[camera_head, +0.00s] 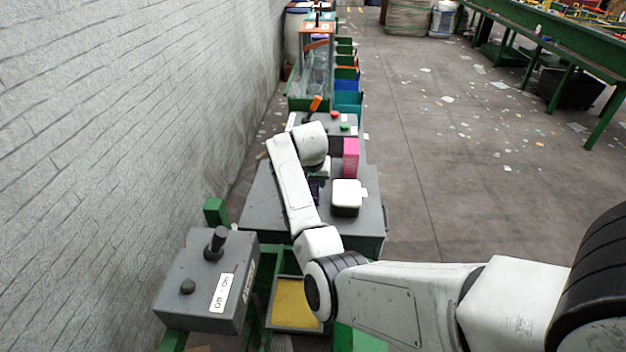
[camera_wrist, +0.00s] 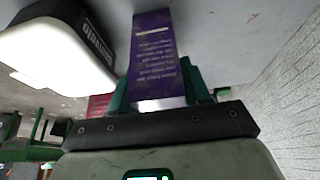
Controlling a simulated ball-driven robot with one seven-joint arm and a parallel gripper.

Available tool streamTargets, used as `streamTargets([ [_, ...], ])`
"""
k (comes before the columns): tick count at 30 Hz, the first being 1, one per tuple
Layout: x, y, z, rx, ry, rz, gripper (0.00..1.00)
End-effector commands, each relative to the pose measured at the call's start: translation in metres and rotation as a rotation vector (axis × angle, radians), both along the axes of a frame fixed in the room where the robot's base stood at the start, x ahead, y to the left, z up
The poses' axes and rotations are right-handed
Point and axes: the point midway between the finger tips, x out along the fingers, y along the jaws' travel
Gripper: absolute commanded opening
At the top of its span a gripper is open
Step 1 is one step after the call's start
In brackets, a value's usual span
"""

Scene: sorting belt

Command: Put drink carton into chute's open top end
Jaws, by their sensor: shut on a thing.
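The drink carton looks like the purple printed box (camera_wrist: 152,55) in the wrist view. My gripper (camera_wrist: 160,92) is shut on its near end, with a green finger on each side. In the head view only a small dark purple part (camera_head: 314,188) shows beside my arm, over the grey table top, and my gripper is mostly hidden there. I cannot tell whether the carton touches the table. I cannot make out the chute's open top end for certain in either view.
A white-and-black box (camera_head: 347,196) and a pink box (camera_head: 351,158) stand on the grey table (camera_head: 262,208), close right of my gripper. A grey control box (camera_head: 208,280) with a black lever is at the near left.

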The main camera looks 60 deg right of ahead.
Motion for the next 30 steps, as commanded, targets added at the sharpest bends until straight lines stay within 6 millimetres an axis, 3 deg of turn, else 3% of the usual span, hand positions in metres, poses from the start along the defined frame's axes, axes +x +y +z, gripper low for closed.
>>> streamTargets([
  [8, 0.000, 0.000, -0.003, 0.000, 0.000, 0.000, 0.19],
  [9, 0.000, 0.000, -0.003, 0.000, 0.000, 0.000, 0.49],
  [16, 0.000, 0.000, -0.002, 0.000, 0.000, 0.000, 0.71],
  [24, 0.000, 0.000, -0.001, -0.001, 0.000, 0.000, 0.72],
  [30, -0.002, 0.005, 0.017, -0.004, -0.003, 0.000, 0.72],
])
